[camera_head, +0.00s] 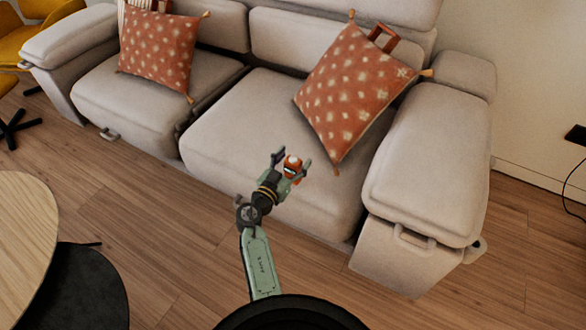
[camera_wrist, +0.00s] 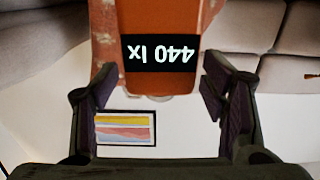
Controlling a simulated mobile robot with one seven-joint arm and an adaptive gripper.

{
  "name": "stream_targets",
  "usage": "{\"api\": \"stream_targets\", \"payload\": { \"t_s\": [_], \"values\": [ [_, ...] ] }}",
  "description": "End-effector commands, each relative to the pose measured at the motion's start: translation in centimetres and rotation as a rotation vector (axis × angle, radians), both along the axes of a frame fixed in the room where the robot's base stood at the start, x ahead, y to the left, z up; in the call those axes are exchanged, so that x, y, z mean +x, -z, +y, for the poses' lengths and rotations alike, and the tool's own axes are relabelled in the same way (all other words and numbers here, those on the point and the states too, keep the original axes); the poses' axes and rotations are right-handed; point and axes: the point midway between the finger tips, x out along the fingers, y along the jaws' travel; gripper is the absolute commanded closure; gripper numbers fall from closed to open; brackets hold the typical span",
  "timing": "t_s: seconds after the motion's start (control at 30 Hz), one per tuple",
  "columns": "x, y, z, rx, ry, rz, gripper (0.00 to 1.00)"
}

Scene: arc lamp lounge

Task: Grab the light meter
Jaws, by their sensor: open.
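The light meter (camera_wrist: 158,20) is an orange block with a black display that reads "440 lx" upside down in the wrist view. In the head view the light meter (camera_head: 292,165) shows as a small orange and white shape at my gripper, in front of the sofa seat. My gripper (camera_head: 293,161) is open, with one finger on each side of the meter. In the wrist view my gripper's (camera_wrist: 160,84) dark fingers flank the meter's near end. Whether either finger touches it is unclear. What holds the meter up is hidden.
A light grey sofa (camera_head: 255,125) fills the middle, with patterned orange cushions (camera_head: 350,90) (camera_head: 160,48). Its armrest (camera_head: 428,165) stands right of my arm. A round wooden table (camera_head: 22,235) is at the left edge. Wooden floor (camera_head: 180,245) is open between them.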

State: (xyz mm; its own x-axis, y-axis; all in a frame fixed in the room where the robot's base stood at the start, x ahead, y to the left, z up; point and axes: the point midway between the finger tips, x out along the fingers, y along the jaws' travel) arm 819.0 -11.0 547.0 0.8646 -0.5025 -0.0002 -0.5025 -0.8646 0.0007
Motion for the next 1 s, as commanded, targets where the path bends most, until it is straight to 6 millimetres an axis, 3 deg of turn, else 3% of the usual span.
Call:
{"api": "stream_targets", "payload": {
  "t_s": [0.1, 1.0],
  "values": [
    [-0.02, 0.02, 0.00, 0.000, 0.000, 0.000, 0.33],
    [-0.04, -0.07, 0.03, 0.000, 0.000, -0.001, 0.93]
  ]
}}
